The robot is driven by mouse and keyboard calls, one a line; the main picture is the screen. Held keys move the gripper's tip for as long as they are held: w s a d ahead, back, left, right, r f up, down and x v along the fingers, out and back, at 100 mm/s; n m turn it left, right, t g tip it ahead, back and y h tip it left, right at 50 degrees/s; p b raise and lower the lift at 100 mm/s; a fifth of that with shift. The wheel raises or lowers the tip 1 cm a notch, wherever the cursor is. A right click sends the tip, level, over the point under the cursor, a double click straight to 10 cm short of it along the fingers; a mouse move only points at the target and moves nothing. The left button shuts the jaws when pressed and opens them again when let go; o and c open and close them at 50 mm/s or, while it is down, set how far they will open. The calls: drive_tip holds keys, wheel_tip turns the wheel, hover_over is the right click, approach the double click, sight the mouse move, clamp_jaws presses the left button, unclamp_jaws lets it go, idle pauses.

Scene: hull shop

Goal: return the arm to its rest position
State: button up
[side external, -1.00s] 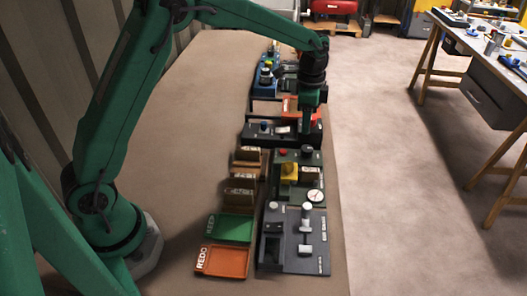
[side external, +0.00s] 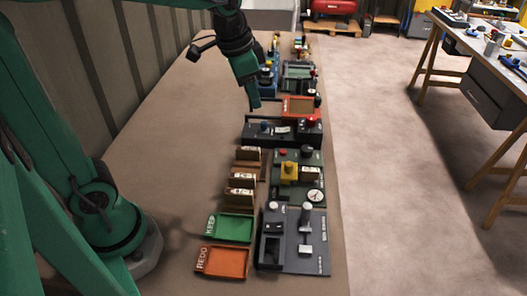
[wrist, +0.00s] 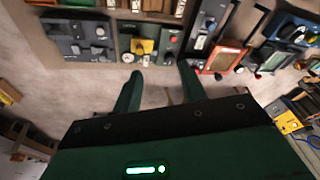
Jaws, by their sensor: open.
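My gripper (side external: 254,102) hangs in the air above the bench (side external: 165,125), left of the row of devices, with its fingers pointing down. It also shows in the wrist view (wrist: 160,73), where its two green fingers stand apart with nothing between them. From the side, only one finger can be made out clearly. My green arm reaches up out of the top of the side view, so its upper links are partly hidden.
Below are a black box with a red button (side external: 283,134), a green panel with a yellow block (side external: 311,172), a grey panel (side external: 306,262), a green tray (side external: 232,227) and an orange tray (side external: 222,262). A ribbed wall (side external: 120,75) runs along the left. The bench's left part is bare.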

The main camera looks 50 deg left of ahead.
drive_tip(key=s+a+f+n+t, duration=0.1)
drive_tip(key=s+n, duration=0.3)
drive_tip(key=s, duration=0.9)
drive_tip(key=shift+s+a+n+t, duration=0.15)
drive_tip(key=shift+s+n+t, duration=0.2)
drive_tip(key=shift+t, duration=0.35)
drive_tip(key=shift+r, duration=0.1)
idle(1.1)
